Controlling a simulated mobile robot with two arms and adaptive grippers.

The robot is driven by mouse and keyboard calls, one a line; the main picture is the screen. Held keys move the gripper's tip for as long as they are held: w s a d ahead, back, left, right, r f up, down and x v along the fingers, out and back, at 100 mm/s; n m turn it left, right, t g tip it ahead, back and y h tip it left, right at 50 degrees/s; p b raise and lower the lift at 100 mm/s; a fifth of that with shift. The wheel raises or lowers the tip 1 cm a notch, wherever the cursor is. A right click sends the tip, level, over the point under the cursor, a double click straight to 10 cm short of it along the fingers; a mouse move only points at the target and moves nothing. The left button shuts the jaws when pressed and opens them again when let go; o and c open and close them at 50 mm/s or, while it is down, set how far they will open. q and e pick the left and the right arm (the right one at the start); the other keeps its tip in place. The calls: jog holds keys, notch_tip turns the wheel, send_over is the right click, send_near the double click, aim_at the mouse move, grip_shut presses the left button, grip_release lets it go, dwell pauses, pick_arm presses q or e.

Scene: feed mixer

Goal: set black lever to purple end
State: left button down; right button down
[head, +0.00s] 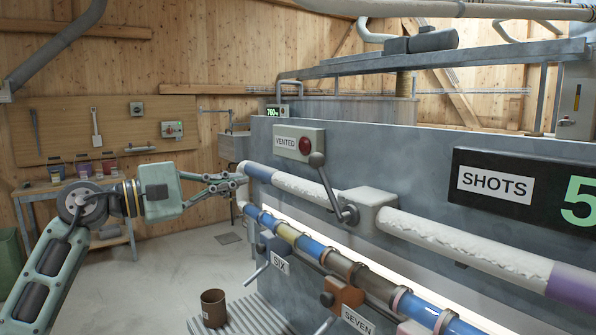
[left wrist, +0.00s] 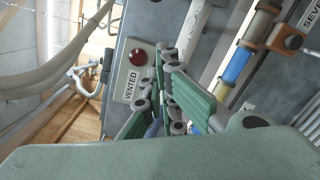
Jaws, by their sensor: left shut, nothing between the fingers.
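A dark grey lever (head: 327,184) with a ball knob pivots on a pale bracket (head: 373,208) on the mixer's side. The purple end (head: 573,286) is at the lower right of the head view. I cannot make out the lever in that view. My right gripper is not in view.
A VENTED sign with a red button (head: 305,145) is above the lever and also shows in the left wrist view (left wrist: 138,57). A lower coloured pipe (head: 312,247) has handles marked SIX and SEVEN. A workbench (head: 75,185) is behind.

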pick_arm(q)
jog(key=shift+a, duration=0.15)
jog(key=w+d+r+p, duration=0.2)
jog(key=d+p, duration=0.5)
jog(key=d, duration=0.4)
jog(key=shift+w, duration=0.55)
jog(key=shift+d, duration=0.1)
